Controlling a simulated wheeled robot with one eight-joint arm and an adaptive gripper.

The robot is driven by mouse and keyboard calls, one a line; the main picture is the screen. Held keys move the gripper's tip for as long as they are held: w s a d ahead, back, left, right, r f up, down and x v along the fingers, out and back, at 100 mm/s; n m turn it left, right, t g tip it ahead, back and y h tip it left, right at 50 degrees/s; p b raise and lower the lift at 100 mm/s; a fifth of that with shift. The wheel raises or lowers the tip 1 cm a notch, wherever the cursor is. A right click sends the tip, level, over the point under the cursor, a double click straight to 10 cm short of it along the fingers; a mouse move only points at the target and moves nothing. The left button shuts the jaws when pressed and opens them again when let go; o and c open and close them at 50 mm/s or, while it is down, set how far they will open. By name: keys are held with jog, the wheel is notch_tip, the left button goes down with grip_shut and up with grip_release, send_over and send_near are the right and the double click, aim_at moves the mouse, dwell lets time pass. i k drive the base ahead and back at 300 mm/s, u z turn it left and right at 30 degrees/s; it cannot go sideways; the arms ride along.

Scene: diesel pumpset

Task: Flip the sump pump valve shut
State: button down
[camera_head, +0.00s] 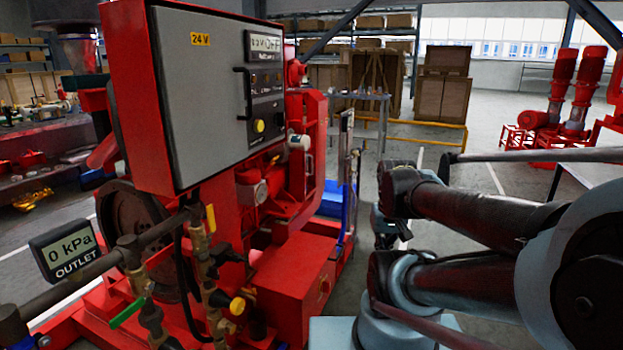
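The red diesel pumpset (290,265) fills the left and middle of the view. Several valves sit on the pipework at its lower front. One has a green lever (127,313), tilted, on a short vertical pipe at the lower left. Another has a yellow upright handle (211,218) on a brass-coloured fitting, and a yellow knob (237,305) sits lower down. No readable label shows which is the sump pump valve. My arm's dark links and pale blue joints cross the right side, apart from these valves. My gripper cannot be made out.
A grey control box (205,85) marked 24 V overhangs the pipework. An outlet gauge (66,250) reads 0 kPa at the left. A dark pipe (75,285) runs in front of the pumpset. Open floor (480,130) lies behind, with shelves and crates beyond.

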aim_at(253, 291)
jog(key=u, duration=0.6)
jog(key=k, duration=1.95)
jog(key=z, duration=0.6)
jog(key=i, duration=1)
